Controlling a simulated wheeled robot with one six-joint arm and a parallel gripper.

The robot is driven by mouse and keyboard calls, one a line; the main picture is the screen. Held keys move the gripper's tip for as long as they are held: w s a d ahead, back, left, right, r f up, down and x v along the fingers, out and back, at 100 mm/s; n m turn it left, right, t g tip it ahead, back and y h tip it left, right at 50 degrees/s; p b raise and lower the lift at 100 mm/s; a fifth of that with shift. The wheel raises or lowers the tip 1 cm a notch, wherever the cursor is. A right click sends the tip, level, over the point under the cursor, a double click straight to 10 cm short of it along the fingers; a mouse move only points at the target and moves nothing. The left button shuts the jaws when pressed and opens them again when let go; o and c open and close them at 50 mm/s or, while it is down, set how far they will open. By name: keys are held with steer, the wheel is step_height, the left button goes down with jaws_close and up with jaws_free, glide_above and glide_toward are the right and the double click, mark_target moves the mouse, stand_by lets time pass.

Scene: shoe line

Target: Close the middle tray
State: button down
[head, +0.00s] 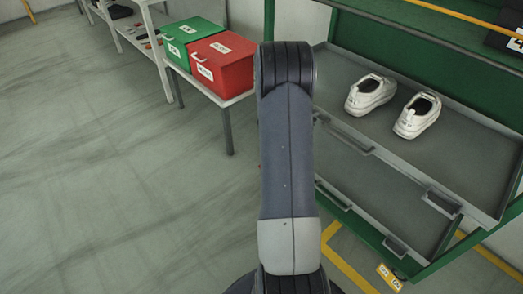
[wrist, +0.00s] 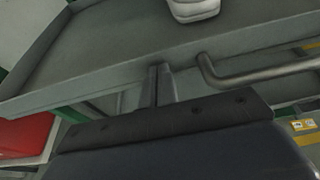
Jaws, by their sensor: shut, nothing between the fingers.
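The grey tray (head: 470,165) with a pair of white shoes (head: 392,105) on it sits at mid-height in the green rack (head: 340,25). It appears pulled forward, and its front wall carries bar handles (head: 442,204). In the wrist view, my gripper (wrist: 160,72) is shut and empty. Its fingertips are at the tray's front wall (wrist: 95,80), just left of a handle (wrist: 250,72); I cannot tell whether they touch. Part of one shoe (wrist: 195,8) shows above the wall. In the head view my arm hides the gripper.
A lower tray (head: 375,215) with handles is below. A red box (head: 222,62) and a green box (head: 186,38) stand on a white table (head: 228,100) left of the rack. Yellow lines (head: 345,265) mark the floor by the rack. Open floor lies to the left.

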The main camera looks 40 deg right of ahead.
mark_target(324, 105)
steer(key=d, duration=0.4)
steer(key=d+b, duration=0.1)
steer(key=d, duration=0.1)
steer(key=shift+w+d, duration=0.25)
steer(key=shift+d, duration=0.2)
steer(key=shift+r, duration=0.1)
steer(key=shift+d+r, duration=0.1)
steer(key=shift+r, duration=0.05)
steer(key=shift+w+a, duration=0.1)
steer(key=shift+a, duration=0.15)
steer(key=f+v, duration=0.1)
steer(key=v, duration=1.2)
steer(key=shift+a, duration=0.5)
steer(key=shift+f, duration=0.15)
